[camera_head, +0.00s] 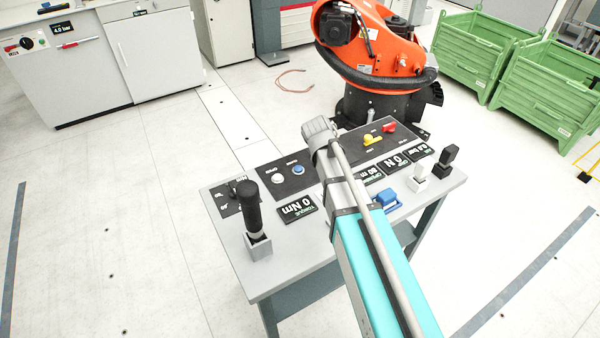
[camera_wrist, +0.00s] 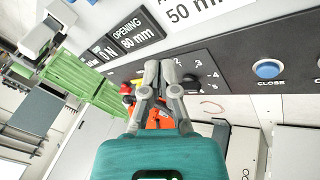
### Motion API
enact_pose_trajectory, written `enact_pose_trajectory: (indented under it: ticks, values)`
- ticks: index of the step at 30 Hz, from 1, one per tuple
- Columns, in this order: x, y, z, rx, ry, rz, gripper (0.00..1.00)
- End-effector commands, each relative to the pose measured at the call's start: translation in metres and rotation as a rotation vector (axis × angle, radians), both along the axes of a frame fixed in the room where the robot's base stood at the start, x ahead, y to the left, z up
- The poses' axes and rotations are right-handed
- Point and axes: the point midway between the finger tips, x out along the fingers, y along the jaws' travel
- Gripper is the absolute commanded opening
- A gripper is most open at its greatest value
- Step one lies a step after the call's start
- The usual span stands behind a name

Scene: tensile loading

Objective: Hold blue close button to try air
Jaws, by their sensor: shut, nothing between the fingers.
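The blue button (camera_wrist: 267,69) sits on a dark panel at the right of the wrist view, above the word CLOSE. In the head view the blue button (camera_head: 298,169) is on a small black panel on the grey table (camera_head: 235,262), left of my arm. My gripper (camera_wrist: 158,66) is shut and empty in the wrist view. Its fingertips appear in front of the dark panel beside a numbered dial (camera_wrist: 193,80), left of the blue button and apart from it. In the head view my fingertips cannot be made out.
A white button (camera_head: 277,179) is left of the blue one. An orange robot (camera_head: 375,62) stands behind.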

Motion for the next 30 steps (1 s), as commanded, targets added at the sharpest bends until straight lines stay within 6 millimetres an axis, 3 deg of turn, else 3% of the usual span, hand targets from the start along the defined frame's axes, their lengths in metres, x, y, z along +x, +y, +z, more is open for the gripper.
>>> enact_pose_trajectory:
  ticks: [1,4,9,12,18,30]
  values:
    - [0.022,0.022,-0.006,-0.031,-0.036,0.011,0.0]
    - [0.049,0.054,-0.005,-0.086,-0.112,0.024,0.0]
    - [0.079,0.102,-0.001,-0.149,-0.22,0.046,0.0]
    - [0.088,0.121,0.001,-0.17,-0.263,0.055,0.0]
    - [0.094,0.134,0.005,-0.183,-0.298,0.062,0.0]
    - [0.094,0.133,0.004,-0.183,-0.297,0.062,0.0]
